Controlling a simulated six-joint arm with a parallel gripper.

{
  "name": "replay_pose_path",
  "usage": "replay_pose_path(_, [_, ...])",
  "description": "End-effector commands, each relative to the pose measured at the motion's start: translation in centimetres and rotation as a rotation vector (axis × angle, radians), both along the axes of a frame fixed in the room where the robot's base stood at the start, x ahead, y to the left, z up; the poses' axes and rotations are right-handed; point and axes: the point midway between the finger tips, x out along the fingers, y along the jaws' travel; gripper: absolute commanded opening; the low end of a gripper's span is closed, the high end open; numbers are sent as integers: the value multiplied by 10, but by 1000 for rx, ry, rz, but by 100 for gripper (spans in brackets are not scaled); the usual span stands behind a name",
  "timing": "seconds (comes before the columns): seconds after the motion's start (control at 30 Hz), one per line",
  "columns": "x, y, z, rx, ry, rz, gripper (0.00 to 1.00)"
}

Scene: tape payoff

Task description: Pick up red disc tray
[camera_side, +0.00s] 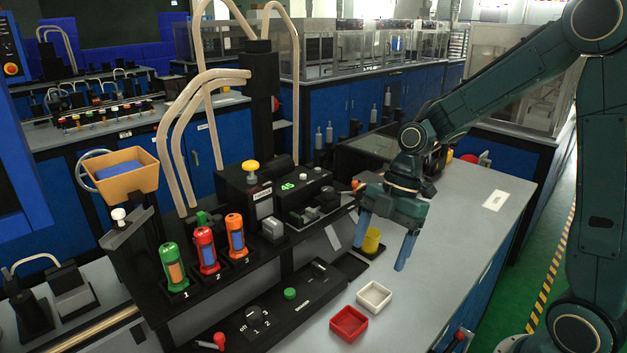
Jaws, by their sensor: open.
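The red disc tray (349,323) is a small square open tray on the grey bench top, near the front edge of the black machine. It looks empty. My gripper (383,250) is open, its two blue fingers pointing down, above and behind the tray in the picture. A yellow cup (371,241) shows between the fingers, on a dark base; I cannot tell how far it is from them in depth. The gripper does not touch the red tray.
A white tray (374,296) sits just behind and right of the red one. The black machine (270,318) with knobs and green, red and orange cylinders (207,250) stands to the left. The bench top (460,235) to the right is mostly clear.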

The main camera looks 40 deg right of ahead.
Motion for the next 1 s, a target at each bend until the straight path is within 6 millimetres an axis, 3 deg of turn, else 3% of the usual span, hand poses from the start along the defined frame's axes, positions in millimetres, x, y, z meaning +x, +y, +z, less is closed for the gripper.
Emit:
replay_pose_path(0.47, [2, 4, -14, 13, -1, 30, 76])
replay_pose_path(1.0, [2, 31, -77, 13, -2, 30, 76])
